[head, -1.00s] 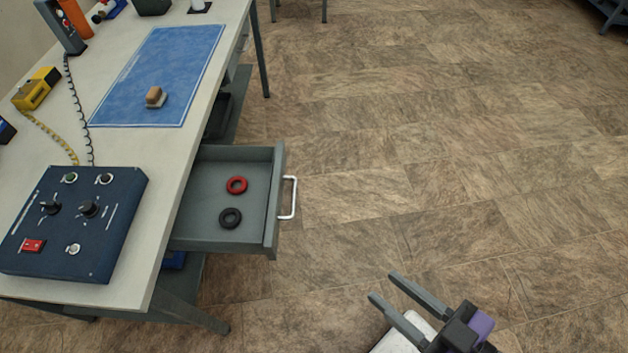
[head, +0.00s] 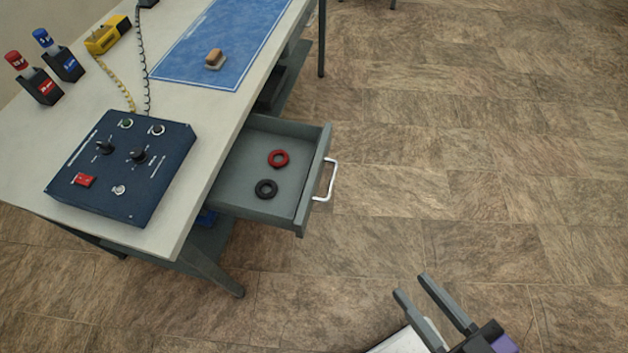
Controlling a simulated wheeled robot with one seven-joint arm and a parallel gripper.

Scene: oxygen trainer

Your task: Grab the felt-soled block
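The felt-soled block (head: 215,59) is a small block with a tan-brown top and a paler, greyish lower part. It lies on the blue mat (head: 190,70) on the workbench, near the mat's front edge. My gripper (head: 432,283) is at the lower right, over the floor and well apart from the bench and the block. Its two grey fingers are spread, with nothing between them.
An open drawer (head: 238,196) with a red ring (head: 279,158) and a black ring (head: 266,189) juts out from the bench (head: 165,232). A dark blue control box (head: 165,175), a yellow device (head: 106,37) and two capped bottles stand on the bench. Floor to the right is clear.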

